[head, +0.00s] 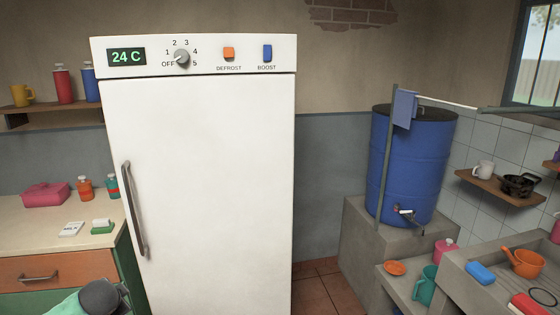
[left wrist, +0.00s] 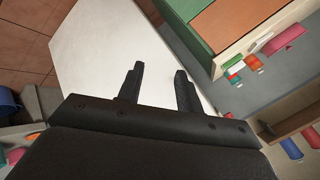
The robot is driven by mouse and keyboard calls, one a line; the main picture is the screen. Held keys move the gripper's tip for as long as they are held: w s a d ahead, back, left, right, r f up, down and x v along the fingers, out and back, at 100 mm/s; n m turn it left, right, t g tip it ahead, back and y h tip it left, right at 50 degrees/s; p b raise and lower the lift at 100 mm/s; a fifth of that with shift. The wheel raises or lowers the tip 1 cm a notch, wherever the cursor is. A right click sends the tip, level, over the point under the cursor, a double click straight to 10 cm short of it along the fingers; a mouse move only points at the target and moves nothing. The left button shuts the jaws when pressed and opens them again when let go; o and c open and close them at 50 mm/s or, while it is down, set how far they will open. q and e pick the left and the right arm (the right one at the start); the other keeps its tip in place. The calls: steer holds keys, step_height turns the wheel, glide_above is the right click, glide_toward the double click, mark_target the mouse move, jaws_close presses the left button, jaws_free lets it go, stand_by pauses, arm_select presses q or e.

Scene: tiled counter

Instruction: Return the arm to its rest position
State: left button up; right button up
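Part of my left arm (head: 98,297) shows at the bottom left of the head view, in front of the counter and the fridge's lower left side. Its gripper fingers are not visible there. In the left wrist view my left gripper (left wrist: 158,85) has its two dark fingers apart, with nothing between them but the white fridge surface behind. My right arm and right gripper are in neither view. The white fridge (head: 200,180) stands upright with its door shut. Its display reads 24 C and its dial (head: 181,59) sits between OFF and the numbers.
A counter (head: 40,225) with a pink box, bottles and a green-and-white sponge is left of the fridge. A shelf (head: 50,112) holds a mug and bottles above it. A blue barrel (head: 415,160) stands on a concrete block at right, beside a sink (head: 480,262). Tiled floor shows between.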

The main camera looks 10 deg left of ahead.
arm_select(q)
steer(key=s+d+f+n+g+h, duration=0.1)
steer(key=s+d+f, duration=0.4)
steer(key=s+d, duration=0.5)
steer(key=s+d+f+n+g+h, duration=0.1)
steer(key=s+d+f+g+h, duration=0.2)
steer(key=s+d+f, duration=0.3)
steer(key=s+d+f+n+g+h, duration=0.1)
steer(key=s+d+f, duration=0.4)
steer(key=s+d, duration=1.1)
steer(key=d+h, duration=0.1)
steer(key=d, duration=0.6)
steer(key=shift+d+f+g, duration=0.3)
steer(key=shift+g, duration=0.1)
